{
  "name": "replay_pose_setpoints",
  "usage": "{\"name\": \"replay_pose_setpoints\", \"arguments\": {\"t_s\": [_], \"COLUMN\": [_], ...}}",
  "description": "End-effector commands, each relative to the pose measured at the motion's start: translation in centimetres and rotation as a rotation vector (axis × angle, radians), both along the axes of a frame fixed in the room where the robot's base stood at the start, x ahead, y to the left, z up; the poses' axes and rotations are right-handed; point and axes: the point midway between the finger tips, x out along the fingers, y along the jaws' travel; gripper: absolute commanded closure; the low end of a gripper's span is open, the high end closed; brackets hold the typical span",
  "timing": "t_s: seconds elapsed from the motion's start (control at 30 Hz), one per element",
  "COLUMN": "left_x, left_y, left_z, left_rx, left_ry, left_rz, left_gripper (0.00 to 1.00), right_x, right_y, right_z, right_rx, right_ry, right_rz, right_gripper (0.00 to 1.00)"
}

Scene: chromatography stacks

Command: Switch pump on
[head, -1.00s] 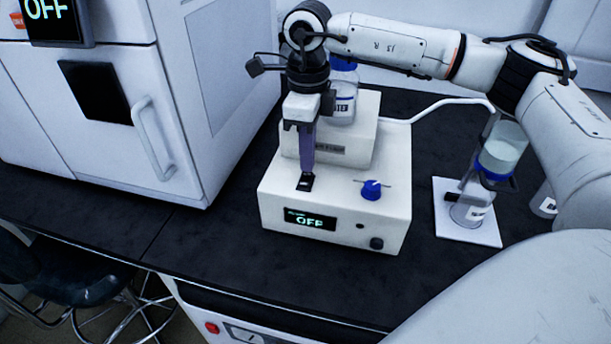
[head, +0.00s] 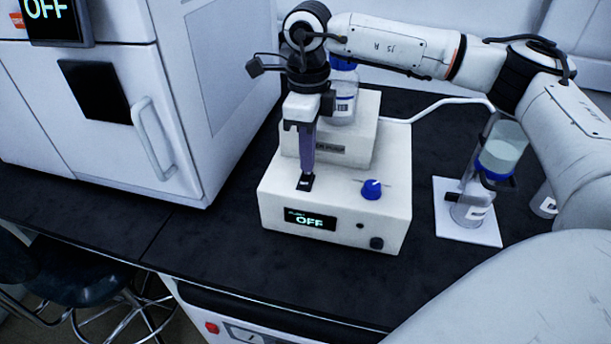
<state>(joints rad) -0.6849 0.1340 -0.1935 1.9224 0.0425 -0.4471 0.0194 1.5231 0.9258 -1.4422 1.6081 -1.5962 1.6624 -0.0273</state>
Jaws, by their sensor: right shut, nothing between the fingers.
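The pump (head: 335,205) is a cream box with a raised rear block, standing on the black bench. Its front display (head: 310,220) reads OFF in green. A small black rocker switch (head: 305,183) sits on its top at the left, and a blue knob (head: 371,189) sits to the right of it. My right gripper (head: 306,172) points straight down over the switch, its fingers shut and empty. The fingertips are at or just above the switch; I cannot tell whether they touch it. My left gripper is not in view.
A bottle with a blue cap (head: 343,95) stands on the pump's rear block. A filter flask (head: 470,208) stands on a white plate right of the pump, near my right arm. A large white instrument (head: 180,90) stands left. The bench front is clear.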

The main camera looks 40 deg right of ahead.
Motion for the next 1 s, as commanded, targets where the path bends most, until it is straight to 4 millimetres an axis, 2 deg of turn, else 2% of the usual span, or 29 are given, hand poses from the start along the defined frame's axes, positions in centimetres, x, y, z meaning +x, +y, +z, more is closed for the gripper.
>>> {"name": "replay_pose_setpoints", "arguments": {"t_s": [1.0], "left_x": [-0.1], "left_y": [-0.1], "left_z": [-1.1], "left_rx": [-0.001], "left_ry": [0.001], "left_rz": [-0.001], "left_gripper": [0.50], "right_x": [0.0], "right_y": [0.0], "right_z": [-1.6], "right_rx": [0.001], "right_ry": [0.001], "right_rz": [0.000], "right_gripper": [1.00]}}
